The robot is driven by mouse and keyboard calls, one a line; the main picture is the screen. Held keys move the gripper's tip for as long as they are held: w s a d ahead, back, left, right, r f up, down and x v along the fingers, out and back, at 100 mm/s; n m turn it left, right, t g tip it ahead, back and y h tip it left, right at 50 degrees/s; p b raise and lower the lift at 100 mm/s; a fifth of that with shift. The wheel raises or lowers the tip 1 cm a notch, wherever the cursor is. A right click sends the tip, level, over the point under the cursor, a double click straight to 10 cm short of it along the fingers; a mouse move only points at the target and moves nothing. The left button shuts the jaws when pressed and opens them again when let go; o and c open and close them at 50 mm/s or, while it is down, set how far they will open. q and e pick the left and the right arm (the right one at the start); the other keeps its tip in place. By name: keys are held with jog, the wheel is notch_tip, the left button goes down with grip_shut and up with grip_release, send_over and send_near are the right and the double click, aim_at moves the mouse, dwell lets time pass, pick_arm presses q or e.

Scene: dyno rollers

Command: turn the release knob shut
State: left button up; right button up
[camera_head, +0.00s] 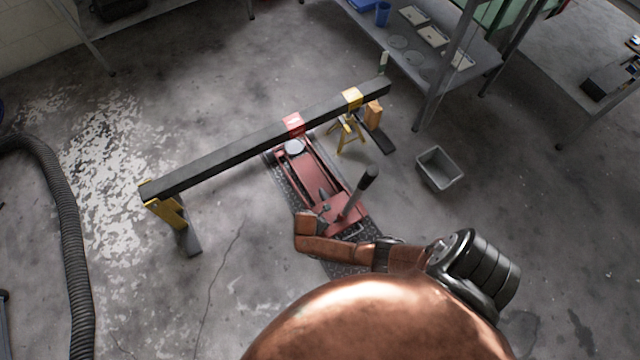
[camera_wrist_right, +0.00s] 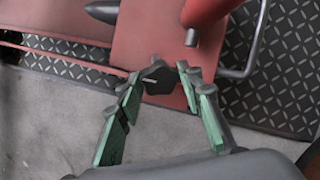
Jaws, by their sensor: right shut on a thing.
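The release knob (camera_wrist_right: 158,82) is a small dark knob with a pale mark, on the red floor jack (camera_wrist_right: 134,45) in the right wrist view. My right gripper (camera_wrist_right: 161,78) has its green-padded fingers on either side of the knob and is shut on it. In the head view the red jack (camera_head: 320,183) lies on a dark tread plate under a long beam, its round saddle below the beam's red band. My copper right arm hides the knob and gripper there. My left gripper is in neither view.
The jack's handle (camera_head: 358,194) stands up beside my right arm. The dark beam (camera_head: 230,153) rests on yellow stands, one (camera_head: 347,133) near the jack. A grey bin (camera_head: 438,168) stands to the right. A ribbed hose (camera_head: 65,210) lies at left. Floor between is clear.

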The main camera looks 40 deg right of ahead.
jog(key=shift+r+m+t+p, duration=0.1)
jog(key=shift+m+t+p, duration=0.2)
jog(key=shift+m+p, duration=0.5)
jog(key=shift+m, duration=0.9)
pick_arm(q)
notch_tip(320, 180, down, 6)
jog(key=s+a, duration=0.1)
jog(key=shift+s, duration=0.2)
pick_arm(e)
jog(key=shift+m+t, duration=0.4)
jog(key=shift+m, duration=0.5)
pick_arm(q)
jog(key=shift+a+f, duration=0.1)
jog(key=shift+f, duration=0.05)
pick_arm(e)
jog(key=o, duration=1.2)
jog(key=shift+c, duration=0.2)
jog(key=shift+s, duration=0.1)
jog(key=v, duration=1.1)
jog(key=shift+r, duration=0.4)
jog(key=shift+s, duration=0.1)
